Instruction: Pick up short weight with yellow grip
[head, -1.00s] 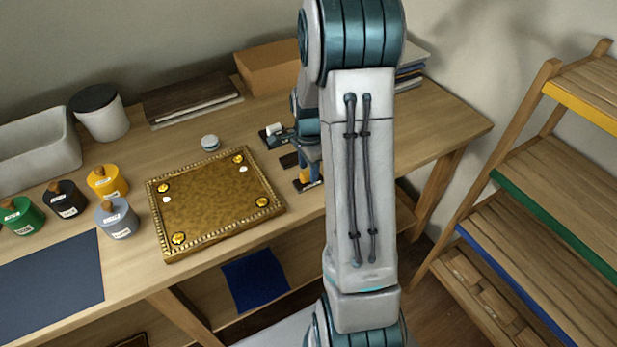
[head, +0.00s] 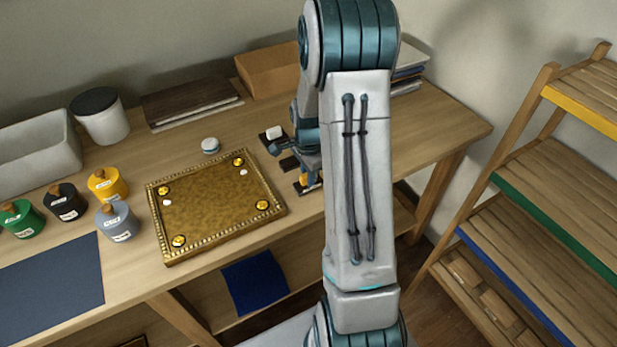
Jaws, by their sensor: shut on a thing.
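A small weight with a yellow grip (head: 304,179) and a dark base sits by the table's front edge, right of the gilt board, in the head view. My gripper (head: 310,172) is at this weight and shut on it, partly hidden behind my arm. The fingers hide part of the yellow grip. Whether the base is clear of the tabletop cannot be told.
A dark piece with a white top (head: 274,133) and a dark block (head: 289,163) lie close behind. Several coloured jars, including a yellow one (head: 107,187), stand further left.

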